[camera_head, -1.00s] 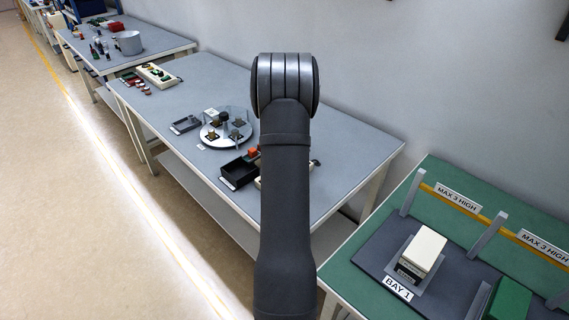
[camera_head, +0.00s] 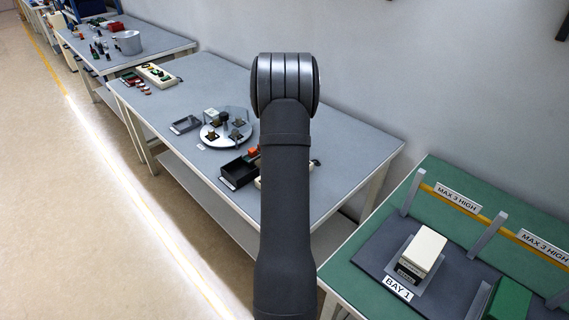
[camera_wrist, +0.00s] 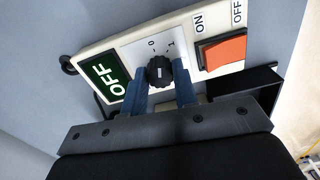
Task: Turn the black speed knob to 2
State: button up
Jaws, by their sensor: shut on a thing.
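The black speed knob (camera_wrist: 159,68) is on a white dial plate of the cream control box (camera_wrist: 96,52) in the wrist view. The marks 0 and 1 show beside it; a 2 mark is not visible. A pale line shows on the knob, but I cannot tell its exact setting. My gripper (camera_wrist: 160,79) has its blue fingers shut on the knob, one on each side. In the head view my arm hides the knob and most of the box.
In the head view, a round disc (camera_head: 208,141) carrying several small parts is on the grey table (camera_head: 180,85). A black bin (camera_head: 233,181) stands near the box, and a grey tray (camera_head: 186,125) beyond. A green bench (camera_head: 345,272) is at right.

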jog(key=m, duration=1.4)
jog(key=shift+m, duration=0.3)
dwell(0.4)
jog(key=o, duration=1)
notch_tip(320, 180, up, 18)
jog(key=shift+f, duration=0.25)
